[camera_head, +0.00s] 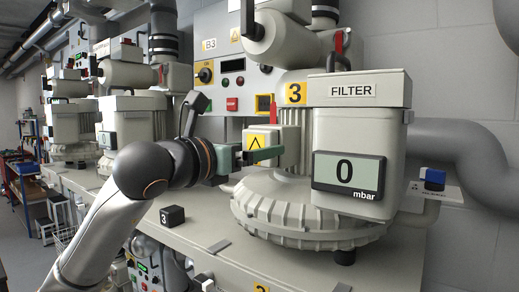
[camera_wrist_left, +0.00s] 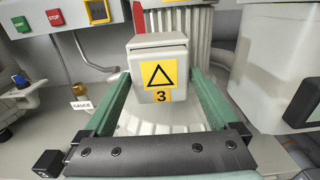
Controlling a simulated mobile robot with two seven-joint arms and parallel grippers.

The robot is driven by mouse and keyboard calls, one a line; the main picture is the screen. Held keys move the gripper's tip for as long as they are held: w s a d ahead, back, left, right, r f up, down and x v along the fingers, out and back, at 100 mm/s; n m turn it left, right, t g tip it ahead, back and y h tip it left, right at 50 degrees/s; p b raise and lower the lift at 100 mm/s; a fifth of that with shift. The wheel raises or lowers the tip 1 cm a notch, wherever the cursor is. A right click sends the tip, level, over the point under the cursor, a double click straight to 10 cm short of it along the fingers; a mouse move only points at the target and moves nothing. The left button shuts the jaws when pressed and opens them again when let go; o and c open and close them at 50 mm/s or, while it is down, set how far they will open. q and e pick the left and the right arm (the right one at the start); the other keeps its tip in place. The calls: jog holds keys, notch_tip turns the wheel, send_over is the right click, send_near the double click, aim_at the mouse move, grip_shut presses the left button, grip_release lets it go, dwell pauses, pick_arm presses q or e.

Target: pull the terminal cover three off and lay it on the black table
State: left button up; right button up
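Terminal cover three (camera_head: 261,137) is a pale grey box with a yellow triangle label, on the front of the blower marked 3. In the left wrist view the cover (camera_wrist_left: 145,60) faces me with a triangle and "3". My left gripper (camera_head: 270,152) has green fingers reaching along both sides of the cover, also in the left wrist view (camera_wrist_left: 160,72). The fingers are spread, with the cover between them; I cannot tell whether they touch it. The cover looks seated on the blower. My right gripper is out of view. No black table is clearly identifiable.
The ribbed blower housing (camera_head: 300,215) lies just below the cover. The filter housing (camera_head: 357,130) with its "0 mbar" display stands close right. A black block marked 3 (camera_head: 172,215) sits on the grey bench. A shelf cart (camera_head: 22,185) stands at the far left.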

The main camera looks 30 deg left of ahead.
pick_arm(q)
grip_shut()
dwell(0.6)
jog(key=shift+s, duration=0.15)
jog(key=shift+s+a+b, duration=0.15)
jog(key=shift+s+b, duration=0.35)
jog(key=shift+s, duration=0.95)
jog(key=shift+s+a+b, duration=0.1)
jog(key=shift+s+b, duration=0.35)
jog(key=shift+s, duration=0.95)
